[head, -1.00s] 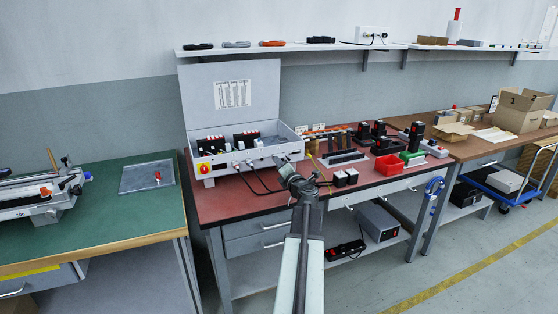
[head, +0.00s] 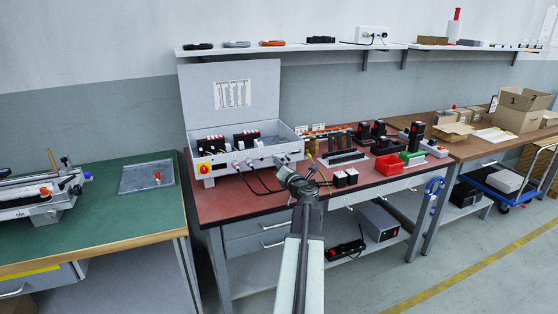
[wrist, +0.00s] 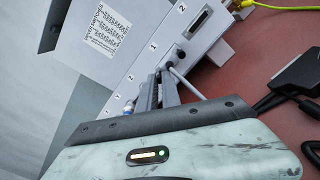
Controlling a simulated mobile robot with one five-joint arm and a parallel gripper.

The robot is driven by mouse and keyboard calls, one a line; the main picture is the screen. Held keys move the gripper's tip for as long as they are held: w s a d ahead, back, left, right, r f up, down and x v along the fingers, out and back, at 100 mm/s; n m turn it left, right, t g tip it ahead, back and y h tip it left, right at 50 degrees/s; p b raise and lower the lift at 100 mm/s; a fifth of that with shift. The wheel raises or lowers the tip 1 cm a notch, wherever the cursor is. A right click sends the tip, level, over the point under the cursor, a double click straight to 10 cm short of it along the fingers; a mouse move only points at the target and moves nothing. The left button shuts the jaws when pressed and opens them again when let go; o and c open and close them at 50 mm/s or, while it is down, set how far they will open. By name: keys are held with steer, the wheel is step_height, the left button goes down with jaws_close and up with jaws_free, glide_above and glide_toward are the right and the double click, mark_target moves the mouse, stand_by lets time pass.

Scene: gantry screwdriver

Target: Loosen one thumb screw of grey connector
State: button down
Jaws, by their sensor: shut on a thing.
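In the head view my gripper (head: 282,164) is at the right end of the box front (head: 213,172).
An uncovered port (wrist: 200,20) lies beyond the connector. A black connector (wrist: 295,75) with a black cable lies on the red bench top at right. The box lid (head: 232,95) stands open. Black blocks (head: 345,178) and a red bin (head: 389,165) stand to the right.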

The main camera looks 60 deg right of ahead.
steer(key=n, duration=1.1)
steer(key=shift+n, duration=0.4)
steer(key=n, duration=1.1)
steer(key=c, duration=1.8)
jaws_free()
steer(key=shift+a, duration=0.1)
steer(key=shift+o, duration=0.2)
